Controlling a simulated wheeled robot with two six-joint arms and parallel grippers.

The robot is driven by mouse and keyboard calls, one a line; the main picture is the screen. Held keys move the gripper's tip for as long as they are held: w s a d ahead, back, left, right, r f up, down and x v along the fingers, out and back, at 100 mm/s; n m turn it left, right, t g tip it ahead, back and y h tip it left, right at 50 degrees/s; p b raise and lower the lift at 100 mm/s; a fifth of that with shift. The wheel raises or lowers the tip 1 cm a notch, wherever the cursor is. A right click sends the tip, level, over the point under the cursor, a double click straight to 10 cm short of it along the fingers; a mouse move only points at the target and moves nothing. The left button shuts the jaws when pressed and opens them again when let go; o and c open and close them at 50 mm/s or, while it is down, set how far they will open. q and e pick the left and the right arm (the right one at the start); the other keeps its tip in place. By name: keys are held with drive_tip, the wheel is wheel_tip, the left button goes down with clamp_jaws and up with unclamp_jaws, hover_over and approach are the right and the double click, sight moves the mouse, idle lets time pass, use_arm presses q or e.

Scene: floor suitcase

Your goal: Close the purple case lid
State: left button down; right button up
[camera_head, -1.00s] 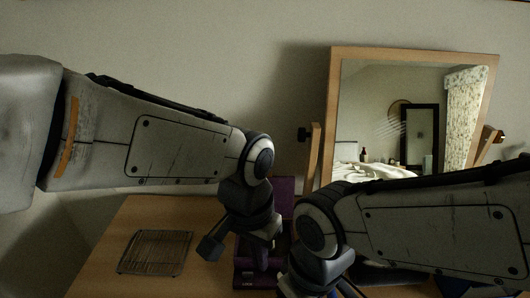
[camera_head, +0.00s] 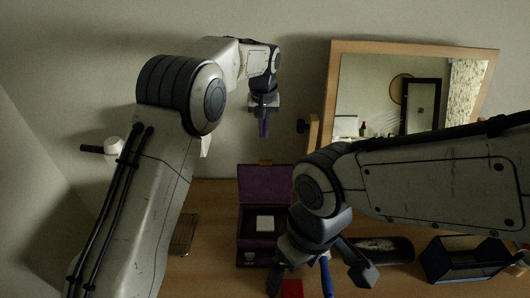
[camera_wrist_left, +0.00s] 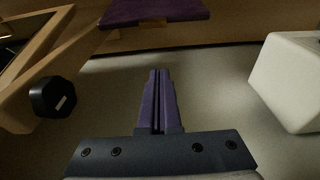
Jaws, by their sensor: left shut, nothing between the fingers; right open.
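The purple case (camera_head: 243,250) stands on the wooden desk with its lid (camera_head: 265,183) raised open at the back. A white square item (camera_head: 265,223) lies inside it. My left gripper (camera_head: 263,130) is shut and empty, fingers pointing down, above and behind the lid, apart from it. In the left wrist view its purple fingers (camera_wrist_left: 158,75) are together, and the purple lid (camera_wrist_left: 155,12) shows at the top edge. My right gripper (camera_head: 300,283) is open near the case's front right. My right arm hides part of the case's right side.
A wood-framed mirror (camera_head: 335,100) stands at the back right. A dark tray (camera_head: 385,250) and a blue box (camera_head: 465,260) are on the right. A wire rack (camera_head: 184,235) is partly behind my left arm. A red item (camera_head: 292,288) lies near the right gripper.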

use_arm(q)
wheel_tip(320, 180, down, 7)
drive_tip(key=s+p, duration=0.2)
drive_tip(key=p, duration=0.2)
drive_tip(key=shift+s, duration=0.35)
drive_tip(key=shift+f, duration=0.1)
